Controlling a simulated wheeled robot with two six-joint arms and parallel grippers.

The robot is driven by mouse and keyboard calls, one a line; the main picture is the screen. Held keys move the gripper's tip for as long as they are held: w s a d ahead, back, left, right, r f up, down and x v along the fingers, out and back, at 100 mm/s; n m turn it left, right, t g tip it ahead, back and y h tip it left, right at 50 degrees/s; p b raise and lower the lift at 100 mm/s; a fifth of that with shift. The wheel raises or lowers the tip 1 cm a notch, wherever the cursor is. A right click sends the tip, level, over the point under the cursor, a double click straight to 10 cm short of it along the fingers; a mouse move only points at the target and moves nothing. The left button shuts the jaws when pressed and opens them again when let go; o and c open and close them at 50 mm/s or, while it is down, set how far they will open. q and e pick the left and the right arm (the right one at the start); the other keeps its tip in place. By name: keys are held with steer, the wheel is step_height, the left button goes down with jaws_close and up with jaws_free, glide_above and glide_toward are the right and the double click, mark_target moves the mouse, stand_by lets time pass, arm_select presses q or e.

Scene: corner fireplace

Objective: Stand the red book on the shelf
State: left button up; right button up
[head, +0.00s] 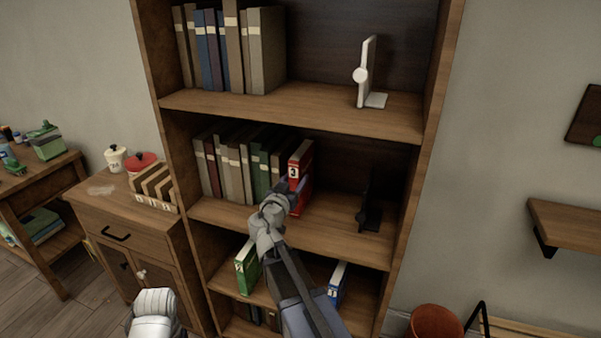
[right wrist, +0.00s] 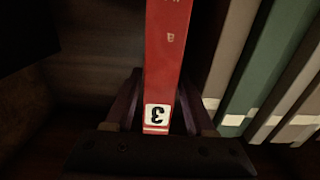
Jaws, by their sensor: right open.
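The red book (head: 302,160) stands upright on the middle shelf (head: 330,232), at the right end of a row of books. Its spine carries a white label with a 3. My right gripper (head: 290,188) reaches in at the lower part of the spine. In the right wrist view, the open fingers of the gripper (right wrist: 160,100) lie one on each side of the red book (right wrist: 166,55), with narrow dark gaps beside it. The lower part of the book is partly hidden by the gripper in the head view.
Several books (head: 235,170) stand left of the red one; they also show in the wrist view (right wrist: 245,70). A black bookend (head: 370,205) stands to the right, with free shelf between. A green book (head: 247,268) and a blue book (head: 337,284) stand on the shelf below.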

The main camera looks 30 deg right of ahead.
steer(key=v, duration=0.6)
steer(key=shift+s+a, duration=0.1)
steer(key=s+a+f+n+g+y, duration=0.35)
steer(key=a+f, duration=0.25)
steer(key=f, duration=0.2)
steer(key=s+a+f+n+g+y, duration=0.2)
steer(key=s+a+f+g+y, duration=0.1)
steer(key=s+a+f, duration=0.4)
steer(key=s+a+f+n+g+y, duration=0.2)
steer(key=s+a+f+n+y, duration=0.1)
steer(key=a, duration=0.4)
steer(key=s+a+f+n+g+y, duration=0.3)
steer(key=s+a+f+n, duration=0.1)
steer(key=s+a, duration=0.3)
steer(key=shift+s+a+n, duration=0.25)
steer(key=shift+a+n, duration=0.3)
steer(key=shift+n, duration=0.1)
